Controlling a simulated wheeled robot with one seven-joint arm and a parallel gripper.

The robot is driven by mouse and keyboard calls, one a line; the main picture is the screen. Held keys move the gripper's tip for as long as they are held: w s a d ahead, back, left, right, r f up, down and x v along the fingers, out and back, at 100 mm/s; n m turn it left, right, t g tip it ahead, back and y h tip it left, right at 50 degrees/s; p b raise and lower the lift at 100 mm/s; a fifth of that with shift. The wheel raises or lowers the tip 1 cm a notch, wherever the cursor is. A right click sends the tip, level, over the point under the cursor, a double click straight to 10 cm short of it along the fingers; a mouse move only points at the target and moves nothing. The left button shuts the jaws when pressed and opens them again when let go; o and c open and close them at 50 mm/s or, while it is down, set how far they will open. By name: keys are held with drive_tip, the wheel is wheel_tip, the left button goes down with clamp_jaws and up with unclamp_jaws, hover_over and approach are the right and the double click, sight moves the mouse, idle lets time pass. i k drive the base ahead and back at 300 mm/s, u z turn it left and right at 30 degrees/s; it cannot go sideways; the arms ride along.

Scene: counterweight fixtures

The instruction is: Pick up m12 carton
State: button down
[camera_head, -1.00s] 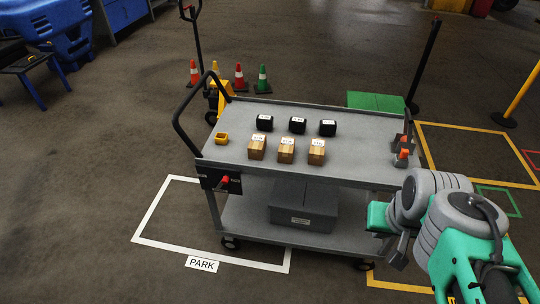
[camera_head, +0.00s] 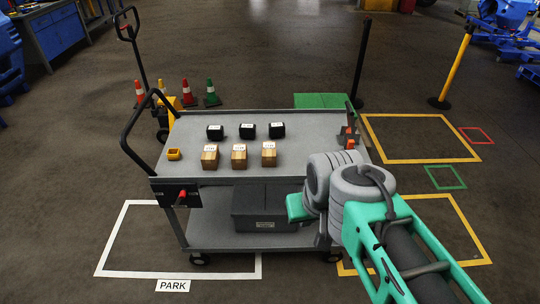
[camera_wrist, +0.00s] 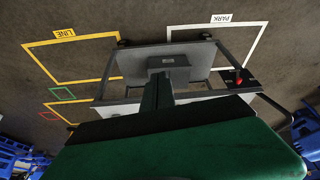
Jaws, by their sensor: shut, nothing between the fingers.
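Three small wood-brown cartons stand in a front row on the grey cart (camera_head: 310,122): left (camera_head: 210,157), middle (camera_head: 239,157) and right (camera_head: 269,154). Each has a white label too small to read, so I cannot tell which is m12. Three small black boxes stand in a row behind them: left (camera_head: 215,132), middle (camera_head: 247,131) and right (camera_head: 277,130). My gripper (camera_wrist: 158,82) is shut and empty. In the head view it is near the cart's front right corner, apart from the cartons and partly hidden by my arm.
A yellow open holder (camera_head: 174,154) sits at the deck's left end, and an orange-and-grey fixture (camera_head: 347,138) at its right end. A dark grey box (camera_head: 264,209) lies on the lower shelf. A push handle (camera_head: 147,130) rises at the left. Black (camera_head: 361,62) and yellow (camera_head: 454,68) posts stand behind right.

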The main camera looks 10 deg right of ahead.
sight(269, 147)
drive_tip(key=u, duration=1.9)
drive_tip(key=i, duration=1.6)
drive_tip(key=z, duration=1.95)
drive_tip(key=i, duration=0.5)
